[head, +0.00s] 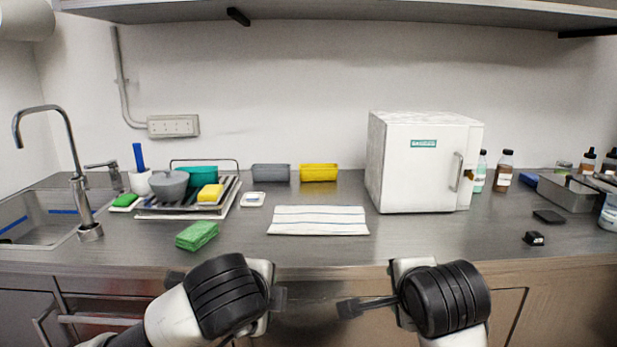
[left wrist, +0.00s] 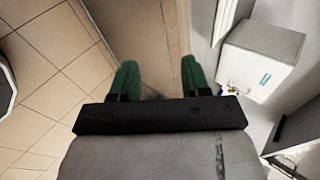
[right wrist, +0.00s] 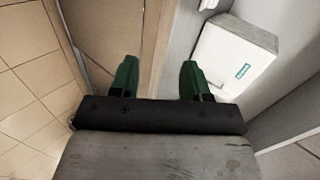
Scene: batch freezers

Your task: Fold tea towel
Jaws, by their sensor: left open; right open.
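The tea towel (head: 318,220) is white with thin blue stripes. It lies flat on the grey counter, near the front edge and left of the white freezer. My left gripper (head: 280,299) is below and in front of the counter edge, to the lower left of the towel. In the left wrist view its green-tipped fingers (left wrist: 156,80) stand apart with nothing between them. My right gripper (head: 346,308) is in front of the counter, to the lower right of the towel. In the right wrist view its fingers (right wrist: 158,80) are also apart and empty. Neither gripper touches the towel.
A white freezer (head: 415,165) stands right of the towel. A sink (head: 40,218) is far left.

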